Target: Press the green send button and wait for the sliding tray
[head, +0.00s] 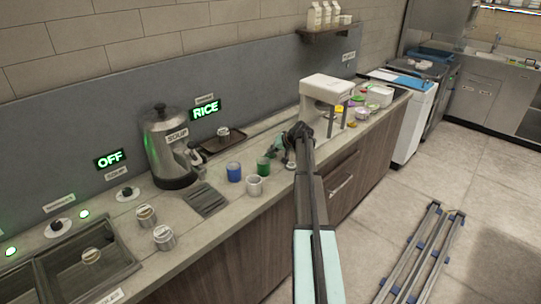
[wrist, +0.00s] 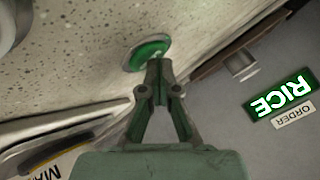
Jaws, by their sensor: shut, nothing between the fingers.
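The green button (wrist: 147,53) is a round disc in a pale rim on the speckled counter in the wrist view. My gripper (wrist: 160,68) is shut and empty, with its fingertips overlapping the button's near edge. I cannot tell whether they touch it.
A soup urn (head: 168,148) stands farther left. A white machine (head: 326,88) stands just right of my arm. A sign reads OFF (head: 110,159).

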